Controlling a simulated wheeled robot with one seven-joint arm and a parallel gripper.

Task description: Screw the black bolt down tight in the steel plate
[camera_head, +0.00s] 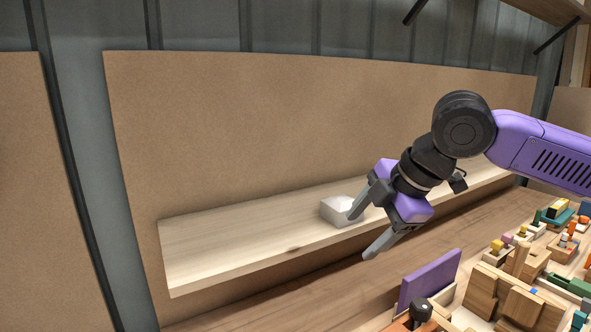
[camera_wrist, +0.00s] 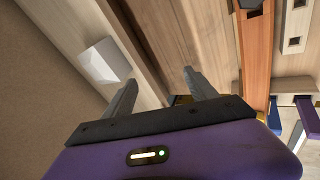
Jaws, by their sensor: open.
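My gripper (camera_head: 362,236) is open and empty, its two grey fingers apart in front of the pale wooden shelf. The fingers also show in the wrist view (camera_wrist: 160,76), with nothing between them. A black, round-topped piece (camera_head: 421,310) stands at the bottom edge of the head view, below and right of my gripper. It may be the black bolt, but I cannot tell for sure. No steel plate can be made out clearly in either view.
A whitish block (camera_head: 336,211) sits on the pale shelf (camera_head: 230,247), close to one finger; it shows in the wrist view (camera_wrist: 104,62). A purple panel (camera_head: 430,280) stands upright below my gripper. Several wooden blocks and coloured pieces crowd the bench at right. The shelf's left part is clear.

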